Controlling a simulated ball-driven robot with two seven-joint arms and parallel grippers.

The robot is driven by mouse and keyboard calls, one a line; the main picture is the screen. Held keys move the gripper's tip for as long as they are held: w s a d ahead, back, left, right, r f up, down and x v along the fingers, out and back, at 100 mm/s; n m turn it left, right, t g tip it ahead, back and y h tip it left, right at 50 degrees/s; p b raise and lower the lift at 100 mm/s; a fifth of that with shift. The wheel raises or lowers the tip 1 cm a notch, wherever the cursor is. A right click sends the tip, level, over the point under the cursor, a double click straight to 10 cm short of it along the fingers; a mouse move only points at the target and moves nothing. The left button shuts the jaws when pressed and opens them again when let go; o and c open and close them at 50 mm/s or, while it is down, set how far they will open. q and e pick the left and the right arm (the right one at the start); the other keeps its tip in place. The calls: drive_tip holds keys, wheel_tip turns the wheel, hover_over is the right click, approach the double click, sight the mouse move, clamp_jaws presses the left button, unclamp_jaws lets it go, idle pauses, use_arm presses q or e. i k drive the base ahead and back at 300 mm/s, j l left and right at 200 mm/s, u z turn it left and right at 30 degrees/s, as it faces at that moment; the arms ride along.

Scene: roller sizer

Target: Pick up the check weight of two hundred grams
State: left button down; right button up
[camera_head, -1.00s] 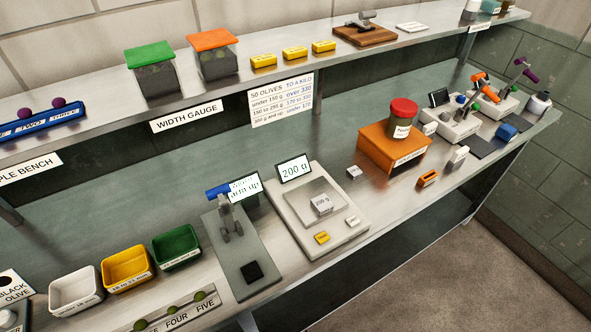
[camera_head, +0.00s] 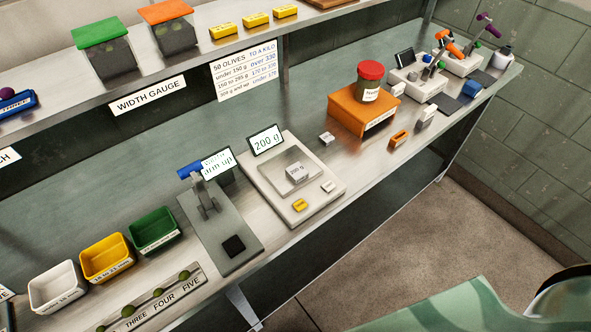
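The check weight (camera_head: 297,173), a small pale silver block marked 200 g, sits on the square pan of the white scale (camera_head: 263,186). The scale's tilted display (camera_head: 266,140) reads 200 g. A yellow button (camera_head: 300,205) and a white button (camera_head: 328,187) are on the scale's front part, clear of the weight. Neither of my grippers shows in the head view, and nothing touches the weight.
Left of the scale stands a grey device with a blue-handled lever (camera_head: 190,170) and its own display. An orange stand (camera_head: 363,112) with a red-lidded jar (camera_head: 369,85) is to the right. A small silver block (camera_head: 326,138) lies between. The shelf (camera_head: 200,70) overhangs behind.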

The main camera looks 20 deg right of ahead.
sight(297, 172)
drive_tip(key=k+l+z, duration=0.2)
drive_tip(key=l, duration=0.75)
drive_tip(key=l+z, duration=0.2)
drive_tip(key=l, duration=0.8)
